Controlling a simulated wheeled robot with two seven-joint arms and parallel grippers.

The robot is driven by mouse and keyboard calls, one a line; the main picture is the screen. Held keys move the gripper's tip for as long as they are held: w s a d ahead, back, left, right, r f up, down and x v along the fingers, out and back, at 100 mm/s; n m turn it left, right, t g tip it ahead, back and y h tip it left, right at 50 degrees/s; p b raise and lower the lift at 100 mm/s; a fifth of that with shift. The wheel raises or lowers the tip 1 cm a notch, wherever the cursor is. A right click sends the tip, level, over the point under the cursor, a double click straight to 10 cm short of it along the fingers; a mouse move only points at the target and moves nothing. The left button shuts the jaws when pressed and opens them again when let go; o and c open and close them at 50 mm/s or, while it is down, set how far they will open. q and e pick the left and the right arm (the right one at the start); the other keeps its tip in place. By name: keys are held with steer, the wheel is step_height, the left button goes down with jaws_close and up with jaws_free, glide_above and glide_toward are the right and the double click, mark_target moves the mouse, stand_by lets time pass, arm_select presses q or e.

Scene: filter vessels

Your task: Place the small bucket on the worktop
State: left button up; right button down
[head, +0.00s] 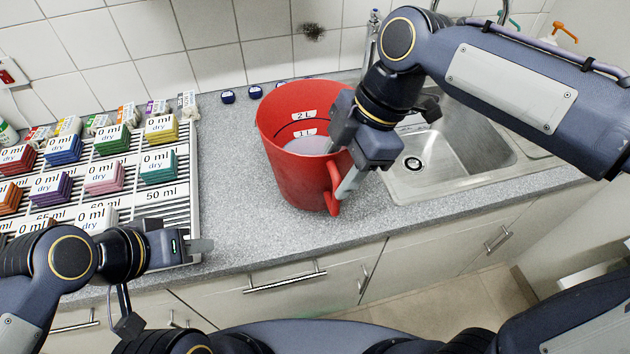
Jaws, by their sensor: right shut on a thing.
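The small bucket (290,165) is red, with 2 L and 1 L marks inside and a pale content low in it. It is about upright over the middle of the worktop (235,190), left of the sink. I cannot tell for sure whether its base touches the surface. My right gripper (342,172) is at the bucket's right side, shut on its red handle (333,195); it hides part of the rim and wall. My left gripper (208,246) is at the worktop's front edge, left of the bucket and apart from it; its finger gap is unclear.
A ribbed rack (193,150) with several coloured stacks labelled 0 ml dry fills the left of the worktop. A steel sink (470,165) with a tap is at the right. Small dark blue caps (228,97) lie behind the bucket. Worktop between rack and bucket is clear.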

mark_target(326, 165)
steer(key=a+f, duration=0.1)
steer(key=w+a+f, duration=0.1)
steer(key=f, duration=0.1)
steer(key=shift+a+f, duration=0.15)
steer(key=shift+a, duration=0.25)
steer(key=shift+w+a+f+p, duration=0.1)
steer(key=shift+f+p, duration=0.05)
steer(key=shift+f, duration=0.8)
steer(key=shift+w+a+f+p, duration=0.1)
steer(key=shift+f+p, duration=0.05)
steer(key=shift+f, duration=0.75)
steer(key=c, duration=0.6)
jaws_free()
steer(key=shift+s+f, duration=0.15)
steer(key=v, duration=1.2)
steer(key=shift+d, duration=0.15)
steer(key=s+d+f+m+t, duration=0.2)
steer(key=s+d+f+m, duration=0.2)
steer(key=m, duration=0.4)
steer(key=s+d+f+m+t, duration=0.2)
steer(key=s+d+f+m, duration=0.2)
steer(key=d+m, duration=0.3)
steer(key=s+d+f+m+t, duration=0.3)
steer(key=d+m, duration=0.3)
steer(key=m, duration=0.3)
steer(key=shift+s+f, duration=0.45)
steer(key=shift+s, duration=0.3)
